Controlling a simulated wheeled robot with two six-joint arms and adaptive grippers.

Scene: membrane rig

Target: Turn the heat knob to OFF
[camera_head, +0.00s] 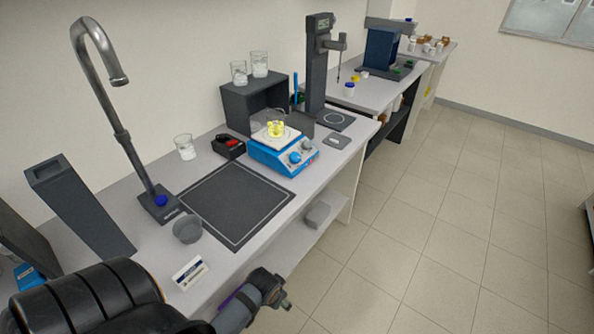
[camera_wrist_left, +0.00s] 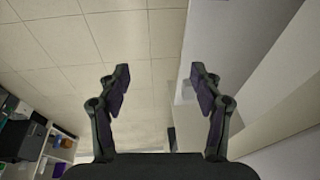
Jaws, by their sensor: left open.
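A blue hotplate stirrer (camera_head: 270,158) with a white top stands on the bench. Its front has two round knobs, a left knob (camera_head: 295,158) and a right knob (camera_head: 307,144). Their labels and settings are too small to read, so I cannot tell which is the heat knob. A glass with yellow contents (camera_head: 276,129) stands on the white top. My left gripper (camera_head: 284,300) is low at the bench's front edge, well apart from the hotplate. In the left wrist view its two fingers (camera_wrist_left: 158,82) are spread with nothing between them. My right gripper is not in view.
A dark square mat (camera_head: 237,204) lies left of the hotplate. A grey cup (camera_head: 187,230), a small white card (camera_head: 189,273) and a tall curved tap (camera_head: 122,135) stand nearer me. A black box with red contents (camera_head: 229,146) sits beside the hotplate. The floor (camera_head: 450,220) at right is clear.

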